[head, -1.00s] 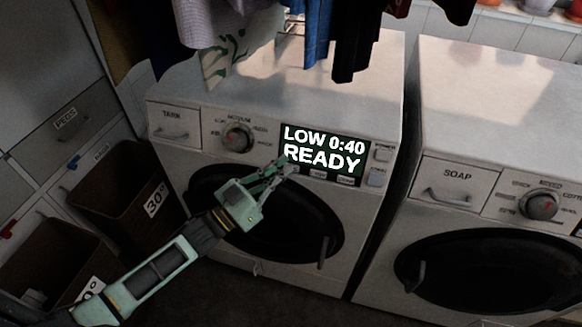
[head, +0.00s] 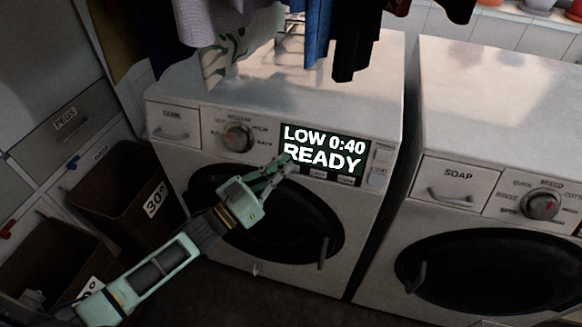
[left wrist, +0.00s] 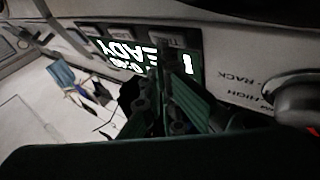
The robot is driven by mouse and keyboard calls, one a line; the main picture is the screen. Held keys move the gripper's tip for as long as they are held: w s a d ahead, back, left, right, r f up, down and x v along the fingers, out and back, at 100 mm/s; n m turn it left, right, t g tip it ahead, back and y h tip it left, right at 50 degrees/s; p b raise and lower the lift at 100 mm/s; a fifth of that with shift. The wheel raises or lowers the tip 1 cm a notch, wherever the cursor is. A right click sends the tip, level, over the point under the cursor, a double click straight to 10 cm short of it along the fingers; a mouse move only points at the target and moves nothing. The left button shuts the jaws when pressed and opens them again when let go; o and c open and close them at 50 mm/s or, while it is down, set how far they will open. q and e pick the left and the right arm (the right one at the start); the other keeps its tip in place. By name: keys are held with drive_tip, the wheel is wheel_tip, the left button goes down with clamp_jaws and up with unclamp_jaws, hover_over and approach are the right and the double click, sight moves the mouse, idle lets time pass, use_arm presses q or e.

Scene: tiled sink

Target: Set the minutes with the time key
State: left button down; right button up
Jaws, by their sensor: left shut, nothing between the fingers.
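The dryer's dark display (head: 323,149) reads "LOW 0:40" over "READY" in white. A row of small keys (head: 318,174) runs along its lower edge. My left gripper (head: 287,161) is shut and empty, its tips at the display's lower left corner, over the left end of the key row. In the left wrist view the display (left wrist: 118,52) appears upside down, and the gripper's fingers (left wrist: 163,72) cover part of it. One key (left wrist: 172,38) shows just beyond the fingers; its label is hard to read. I cannot tell whether the tips touch a key.
A round heat dial (head: 238,137) and a "TANK" drawer (head: 173,123) lie left of the display. Two more keys (head: 380,165) sit at its right. Clothes (head: 230,45) hang above. A second machine (head: 500,175) stands at right, brown bins (head: 115,185) at left.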

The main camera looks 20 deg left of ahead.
use_arm(q)
drive_tip(key=shift+w+f, duration=0.1)
drive_tip(key=shift+w, duration=0.15)
idle(0.6)
drive_tip(key=shift+s+r+p, duration=0.25)
drive_tip(key=shift+s+p, duration=0.25)
drive_tip(key=shift+s, duration=0.25)
drive_tip(key=s+p, duration=0.1)
drive_tip(key=s+r+p, duration=0.1)
drive_tip(key=s, duration=0.1)
drive_tip(key=s+p, duration=0.1)
drive_tip(key=shift+s+a+r+p, duration=0.1)
drive_tip(key=shift+s+r+p, duration=0.25)
drive_tip(key=shift+f, duration=0.1)
idle(1.5)
